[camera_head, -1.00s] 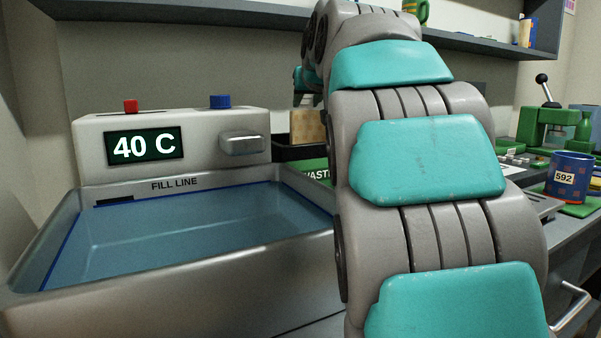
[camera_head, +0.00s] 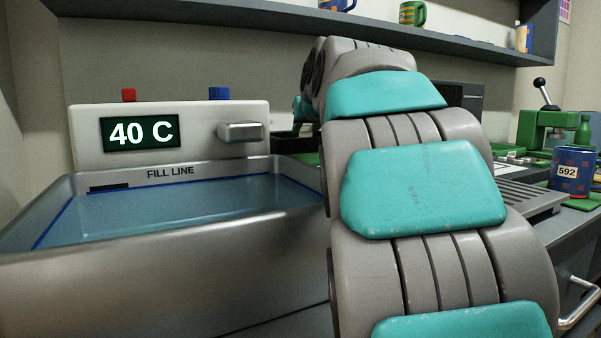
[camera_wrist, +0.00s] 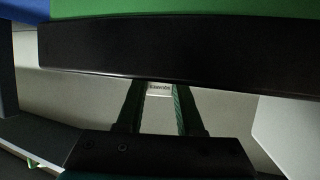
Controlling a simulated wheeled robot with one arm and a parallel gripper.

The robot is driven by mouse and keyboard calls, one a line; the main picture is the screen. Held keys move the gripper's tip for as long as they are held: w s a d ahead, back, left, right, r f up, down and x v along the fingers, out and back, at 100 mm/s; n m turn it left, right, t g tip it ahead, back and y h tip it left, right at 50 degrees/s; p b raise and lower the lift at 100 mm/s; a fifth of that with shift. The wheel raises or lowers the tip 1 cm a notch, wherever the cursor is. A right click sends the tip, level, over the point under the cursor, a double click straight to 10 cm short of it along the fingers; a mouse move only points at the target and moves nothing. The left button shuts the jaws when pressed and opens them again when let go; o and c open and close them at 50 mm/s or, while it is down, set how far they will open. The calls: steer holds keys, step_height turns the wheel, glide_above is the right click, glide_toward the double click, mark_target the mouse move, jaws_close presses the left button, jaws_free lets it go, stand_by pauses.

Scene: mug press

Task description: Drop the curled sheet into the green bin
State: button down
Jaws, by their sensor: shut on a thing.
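My gripper (camera_wrist: 158,102) shows in the wrist view as two dark green fingers with a small gap between them. A small pale piece with print, which I take for part of the curled sheet (camera_wrist: 159,88), shows between the fingertips. The rest of the sheet is hidden. In the head view my arm covers most of the gripper. The bin (camera_head: 286,143), dark-walled with a green front, stands behind the tank and is partly covered by my arm. In the wrist view a black band with green above it crosses beyond the fingertips; I cannot tell if it is the bin.
A water tank (camera_head: 250,228) with a 40 C display (camera_head: 140,132) fills the left. A shelf (camera_head: 230,20) with mugs runs above. To the right are a drip grate (camera_head: 530,197), a green press (camera_head: 541,128) and a blue mug (camera_head: 571,172).

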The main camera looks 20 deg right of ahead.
steer(key=shift+c, duration=2.3)
jaws_free()
steer(key=v, duration=0.7)
steer(key=shift+s+a+r, duration=0.1)
steer(key=shift+s+r, duration=0.05)
steer(key=shift+s, duration=0.2)
